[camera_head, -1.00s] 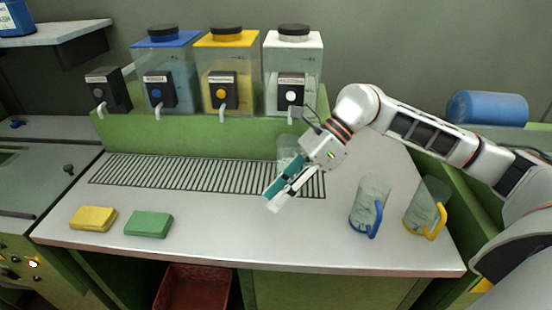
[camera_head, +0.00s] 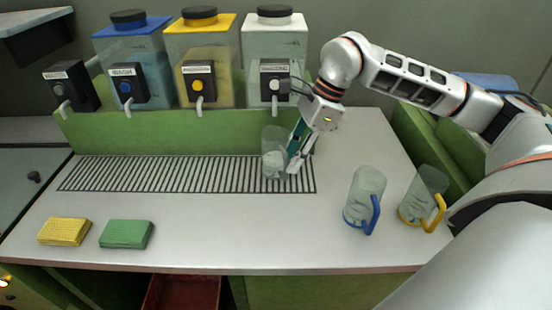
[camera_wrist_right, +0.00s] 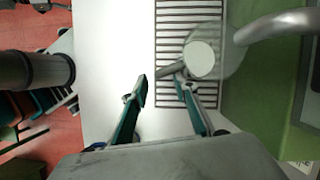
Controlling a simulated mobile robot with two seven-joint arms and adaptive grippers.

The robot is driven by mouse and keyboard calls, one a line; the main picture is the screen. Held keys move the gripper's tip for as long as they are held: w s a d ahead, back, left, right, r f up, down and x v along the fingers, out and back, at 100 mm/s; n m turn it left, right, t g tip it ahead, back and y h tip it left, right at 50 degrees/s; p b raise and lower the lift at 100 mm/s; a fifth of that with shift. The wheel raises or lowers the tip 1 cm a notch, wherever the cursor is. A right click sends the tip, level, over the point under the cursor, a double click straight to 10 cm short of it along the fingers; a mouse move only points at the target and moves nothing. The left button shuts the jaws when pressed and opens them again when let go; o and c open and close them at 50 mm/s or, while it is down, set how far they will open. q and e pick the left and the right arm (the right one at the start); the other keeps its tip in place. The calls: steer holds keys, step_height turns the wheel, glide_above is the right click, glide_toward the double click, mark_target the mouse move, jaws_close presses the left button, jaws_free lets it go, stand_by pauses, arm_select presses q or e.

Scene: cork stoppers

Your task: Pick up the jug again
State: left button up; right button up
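A clear jug (camera_head: 273,160) stands upright on the slotted drain grate, below the white-lidded dispenser's tap. In the wrist view the jug (camera_wrist_right: 217,35) shows from above with a pale disc inside, and its grey handle (camera_wrist_right: 171,69) points towards my fingers. My right gripper (camera_head: 292,165) is just right of the jug in the head view, pointing down. In the wrist view my right gripper (camera_wrist_right: 162,80) has its fingers apart, with the handle's end by the fingertips. Whether they touch is unclear. My left gripper is not in view.
A blue-handled jug (camera_head: 365,190) and a yellow-handled jug (camera_head: 424,190) stand to the right on the counter (camera_head: 200,240). A yellow sponge (camera_head: 64,231) and a green sponge (camera_head: 126,234) lie at front left. The dispenser taps, such as the white one (camera_head: 275,98), overhang the grate (camera_head: 150,174).

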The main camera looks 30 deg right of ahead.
steer(key=x, duration=0.3)
jaws_close()
steer(key=shift+r, duration=0.2)
